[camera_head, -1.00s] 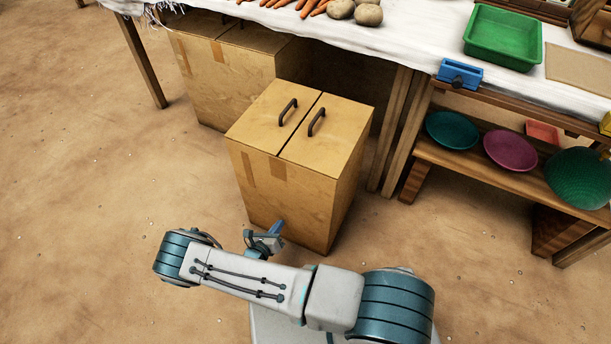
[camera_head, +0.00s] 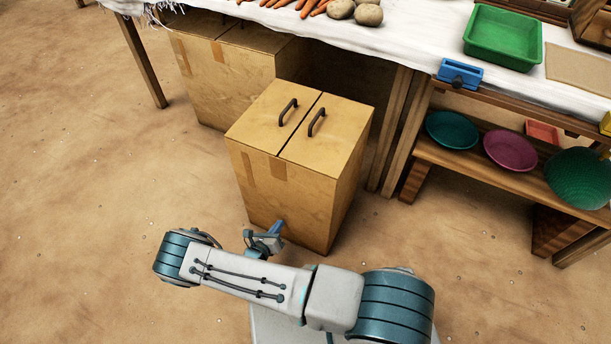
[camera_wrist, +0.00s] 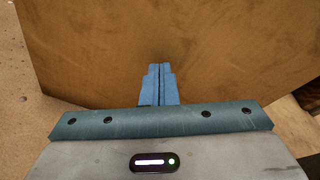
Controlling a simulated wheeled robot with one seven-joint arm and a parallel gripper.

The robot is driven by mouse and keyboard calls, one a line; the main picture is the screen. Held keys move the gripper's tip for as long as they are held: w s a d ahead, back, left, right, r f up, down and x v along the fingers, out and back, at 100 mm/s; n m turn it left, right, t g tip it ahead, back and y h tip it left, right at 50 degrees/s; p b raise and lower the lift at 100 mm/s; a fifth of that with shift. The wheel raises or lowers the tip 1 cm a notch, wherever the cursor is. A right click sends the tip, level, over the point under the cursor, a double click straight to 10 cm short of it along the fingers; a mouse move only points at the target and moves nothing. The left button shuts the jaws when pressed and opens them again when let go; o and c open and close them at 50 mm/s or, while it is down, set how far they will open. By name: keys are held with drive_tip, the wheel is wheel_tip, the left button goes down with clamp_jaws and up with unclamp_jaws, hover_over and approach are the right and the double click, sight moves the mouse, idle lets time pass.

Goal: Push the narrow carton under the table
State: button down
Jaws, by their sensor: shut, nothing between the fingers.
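The narrow carton (camera_head: 290,185) is a tan box with two dark handles on its top. It stands upright on the floor, mostly in front of the table (camera_head: 400,35), with its back edge near the table's front. My gripper (camera_head: 280,226) is at the lower part of the carton's near face. In the wrist view my gripper (camera_wrist: 158,70) has its blue fingers together and empty, pointing at the carton's face (camera_wrist: 200,45). I cannot tell for certain whether the fingertips touch it.
A wider carton (camera_head: 215,75) stands under the table at the left. A wooden table leg (camera_head: 395,130) is close to the narrow carton's right. A shelf (camera_head: 470,170) with bowls stands further right. Under the table, behind the narrow carton, is dark open space.

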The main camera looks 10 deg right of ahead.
idle(0.5)
drive_tip(key=r+b+x, duration=0.1)
drive_tip(key=x, duration=0.6)
drive_tip(key=r+b+x, duration=0.1)
drive_tip(key=r+x, duration=0.1)
drive_tip(key=x, duration=0.6)
drive_tip(key=shift+w+d+r, duration=0.25)
drive_tip(key=shift+w, duration=0.15)
idle(0.5)
drive_tip(key=f+p+v, duration=0.1)
drive_tip(key=v, duration=0.5)
drive_tip(key=shift+f, duration=0.2)
drive_tip(key=shift+s, duration=0.1)
idle(0.4)
